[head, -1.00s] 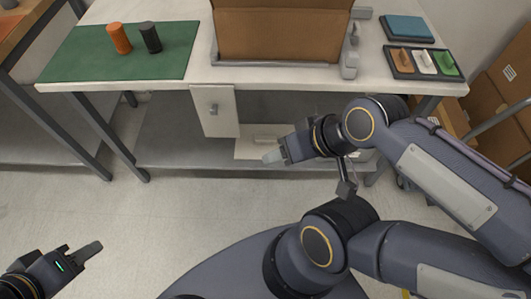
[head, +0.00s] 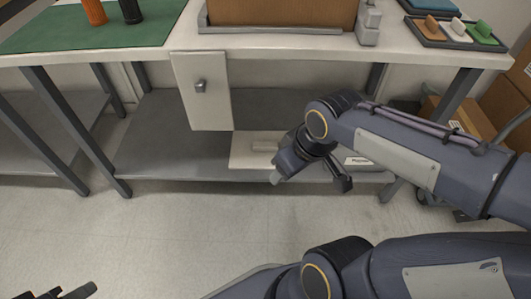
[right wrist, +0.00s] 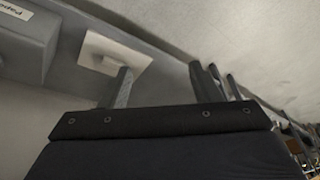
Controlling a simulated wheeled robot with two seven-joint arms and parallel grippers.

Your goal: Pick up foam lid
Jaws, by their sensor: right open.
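A pale flat lid-like panel with a raised block on top, seemingly the foam lid (head: 241,155), lies on the lower shelf under the table. My right gripper (head: 281,170) is in front of its right part and hides some of it. In the right wrist view the pale panel (right wrist: 132,58) shows beyond the left finger, apart from it as far as I can tell. My right gripper (right wrist: 163,86) is open with nothing between its fingers. My left gripper (head: 72,293) is only partly in view at the bottom left, away from the table.
The lower shelf (head: 150,150) has free room left of the panel. A small hanging cabinet with a knob (head: 203,95) is under the tabletop, above the shelf. A labelled grey box (right wrist: 22,42) stands near the panel. Table legs and cardboard boxes (head: 462,118) are at the right.

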